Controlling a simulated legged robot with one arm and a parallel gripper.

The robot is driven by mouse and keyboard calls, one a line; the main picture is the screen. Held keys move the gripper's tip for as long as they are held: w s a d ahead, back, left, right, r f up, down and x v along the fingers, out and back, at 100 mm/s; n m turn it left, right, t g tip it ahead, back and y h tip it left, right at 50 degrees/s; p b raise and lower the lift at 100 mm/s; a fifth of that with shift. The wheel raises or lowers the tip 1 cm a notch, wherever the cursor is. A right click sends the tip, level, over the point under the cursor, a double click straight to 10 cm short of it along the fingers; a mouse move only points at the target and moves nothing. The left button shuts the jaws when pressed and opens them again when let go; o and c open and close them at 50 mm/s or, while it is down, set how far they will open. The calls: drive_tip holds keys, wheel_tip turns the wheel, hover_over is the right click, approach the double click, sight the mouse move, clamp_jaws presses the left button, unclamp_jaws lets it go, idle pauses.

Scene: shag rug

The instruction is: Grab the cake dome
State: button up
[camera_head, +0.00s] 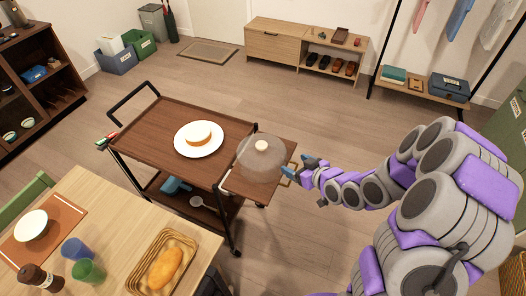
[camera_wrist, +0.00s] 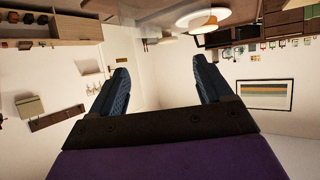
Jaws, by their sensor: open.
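The cake dome (camera_head: 262,163) is a clear, see-through dome with a pale round knob on top. It stands at the right end of a dark brown wooden cart (camera_head: 160,155), partly over a lower side leaf. My gripper (camera_head: 299,167) is just right of the dome, with its blue fingers apart and nothing between them. Contact with the dome cannot be made out. In the wrist view, my open gripper (camera_wrist: 160,70) shows two dark blue fingers; the dome is hard to make out there. A cake (camera_head: 198,134) sits on a white plate (camera_head: 181,146) left of the dome.
A dining table (camera_head: 110,200) at lower left holds a bread basket (camera_head: 190,242), cups and a bowl. The cart's lower shelf holds a blue item (camera_head: 175,186) and a ladle. A low shoe bench (camera_head: 275,48) stands at the back. Floor right of the cart is clear.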

drive_tip(key=a, duration=0.1)
drive_tip(key=b, duration=0.3)
approach(263, 146)
drive_tip(key=w+f, duration=0.1)
drive_tip(key=w+a+f, duration=0.1)
drive_tip(key=shift+w+a+f+t+y, duration=0.2)
drive_tip(key=shift+a+f+t+y, duration=0.1)
drive_tip(key=shift+y, duration=0.1)
drive_tip(key=shift+w+a+f, duration=0.1)
drive_tip(key=shift+w+a, duration=0.3)
drive_tip(key=shift+a, duration=0.2)
drive_tip(key=shift+b+x, duration=0.65)
drive_tip(key=shift+x, duration=1.65)
drive_tip(key=shift+w+d, duration=0.1)
drive_tip(key=shift+c, duration=0.3)
clamp_jaws()
